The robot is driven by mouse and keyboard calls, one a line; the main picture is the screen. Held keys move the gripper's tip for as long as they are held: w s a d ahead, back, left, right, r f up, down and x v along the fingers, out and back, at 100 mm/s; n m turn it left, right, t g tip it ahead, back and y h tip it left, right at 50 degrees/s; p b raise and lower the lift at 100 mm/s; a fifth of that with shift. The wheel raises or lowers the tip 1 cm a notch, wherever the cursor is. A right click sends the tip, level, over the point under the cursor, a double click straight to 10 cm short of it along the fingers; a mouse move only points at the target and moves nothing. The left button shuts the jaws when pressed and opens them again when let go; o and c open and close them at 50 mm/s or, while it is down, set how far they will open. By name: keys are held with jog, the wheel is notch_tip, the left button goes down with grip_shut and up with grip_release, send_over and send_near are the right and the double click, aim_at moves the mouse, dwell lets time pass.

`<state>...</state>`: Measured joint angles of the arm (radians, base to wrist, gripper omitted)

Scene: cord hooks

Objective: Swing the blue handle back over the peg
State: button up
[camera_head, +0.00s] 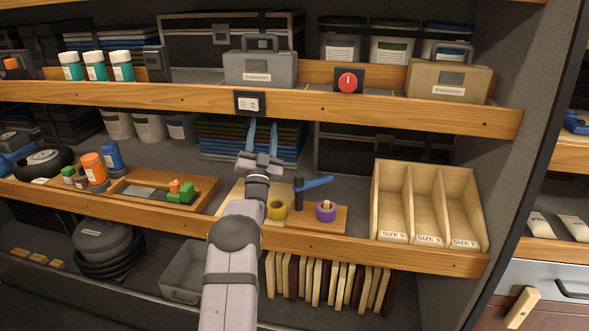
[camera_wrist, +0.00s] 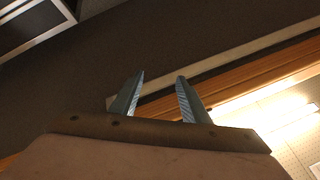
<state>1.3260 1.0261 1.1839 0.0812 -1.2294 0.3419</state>
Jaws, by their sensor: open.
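The blue handle (camera_head: 316,183) is a short bar on a dark upright post (camera_head: 298,194) on the middle shelf, in the head view. It points to the right and slightly up from the post's top. A wooden peg (camera_head: 326,204) stands low on the same board, with a purple ring (camera_head: 326,213) around it. The handle's free end lies above and about level with the peg's side. My gripper (camera_head: 262,138) is open and empty, up and left of the handle, fingers pointing up. In the wrist view my gripper (camera_wrist: 161,92) shows two parted fingers with nothing between; handle and peg are not seen there.
A three-slot wooden bin (camera_head: 427,163) stands to the right. The upper shelf edge (camera_head: 300,107), with a small socket box (camera_head: 249,102), is just above my fingers. Folded cloths (camera_head: 222,140) lie behind my gripper.

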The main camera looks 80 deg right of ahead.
aim_at(301, 183)
jog(key=s+a+f+n+t+y+p, duration=0.1)
jog(key=s+a+f+n+t+y, duration=0.1)
jog(key=s+f+n+y, duration=0.1)
jog(key=s+a+f+n+t+y+p, duration=0.1)
jog(key=s+a+f+n+t+y, duration=0.1)
jog(key=s+f, duration=0.3)
jog(key=s+a+f+n+t+y+p, duration=0.1)
jog(key=s+a+f+n+y+p, duration=0.1)
jog(key=s+a+f+n+y, duration=0.2)
jog(key=shift+s+n+t, duration=0.4)
jog(key=shift+s, duration=0.4)
jog(key=shift+s+a+f, duration=0.15)
jog(key=shift+a+f, duration=0.1)
jog(key=shift+f, duration=0.1)
jog(key=p+x, duration=0.1)
jog(key=x, duration=0.6)
jog(key=shift+d, duration=0.2)
grip_shut()
